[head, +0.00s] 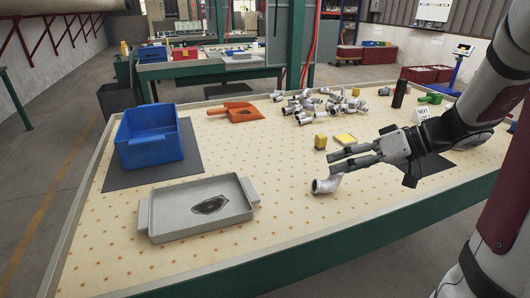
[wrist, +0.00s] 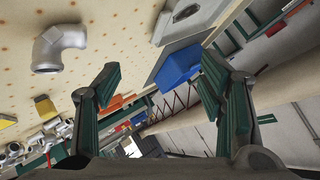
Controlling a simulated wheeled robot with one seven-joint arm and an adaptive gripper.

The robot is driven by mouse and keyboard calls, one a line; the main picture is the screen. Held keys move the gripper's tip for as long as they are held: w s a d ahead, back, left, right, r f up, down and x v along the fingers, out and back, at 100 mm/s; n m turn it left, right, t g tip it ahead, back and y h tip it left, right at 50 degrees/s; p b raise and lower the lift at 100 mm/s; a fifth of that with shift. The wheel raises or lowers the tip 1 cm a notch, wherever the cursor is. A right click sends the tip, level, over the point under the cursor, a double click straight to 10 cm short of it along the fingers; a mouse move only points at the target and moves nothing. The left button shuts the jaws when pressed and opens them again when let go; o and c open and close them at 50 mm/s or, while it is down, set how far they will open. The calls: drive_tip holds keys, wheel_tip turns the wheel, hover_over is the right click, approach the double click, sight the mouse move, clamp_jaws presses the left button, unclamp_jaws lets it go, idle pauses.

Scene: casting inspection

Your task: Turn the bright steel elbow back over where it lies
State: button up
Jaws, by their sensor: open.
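The bright steel elbow (head: 326,184) lies on the perforated table top (head: 290,218), just below and left of my gripper's fingers in the head view. In the wrist view the elbow (wrist: 59,48) lies at the upper left, outside the space between the fingers. My gripper (head: 338,161) is open, its two fingers spread with nothing between them. The gripper (wrist: 160,92) also shows in the wrist view. It is apart from the elbow there. Whether the fingers overlap the elbow in height is hard to tell.
A grey tray (head: 150,215) with a dark patch stands at the front left, a blue bin (head: 150,146) behind it. An orange scoop (head: 240,112), a heap of pipe fittings (head: 325,105), a yellow block (head: 320,141) and a yellow pad (head: 346,138) lie farther back. The table's front middle is clear.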

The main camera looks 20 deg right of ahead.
drive_tip(key=w+d+f+m+t+h+b, duration=0.1)
drive_tip(key=d+f+t, duration=0.1)
drive_tip(key=d+f, duration=0.35)
drive_tip(key=w+d+f+t+h+b, duration=0.1)
drive_tip(key=d+f+t+b, duration=0.15)
drive_tip(key=d, duration=0.65)
drive_tip(key=x, duration=0.7)
drive_tip(key=shift+w+a+f, duration=0.15)
drive_tip(key=shift+w+a, duration=0.05)
drive_tip(key=shift+w, duration=0.15)
drive_tip(key=shift+r+x, duration=0.2)
drive_tip(key=shift+x, duration=2.8)
drive_tip(key=shift+w+r, duration=0.1)
clamp_jaws()
drive_tip(key=shift+r, duration=0.85)
wheel_tip(320, 180, up, 2)
drive_tip(key=shift+r, duration=0.1)
drive_tip(key=s+d, duration=0.3)
drive_tip(key=s, duration=0.4)
drive_tip(key=s+d+r, duration=0.1)
drive_tip(key=s+d, duration=0.1)
drive_tip(key=s, duration=0.6)
drive_tip(key=shift+d+p, duration=0.35)
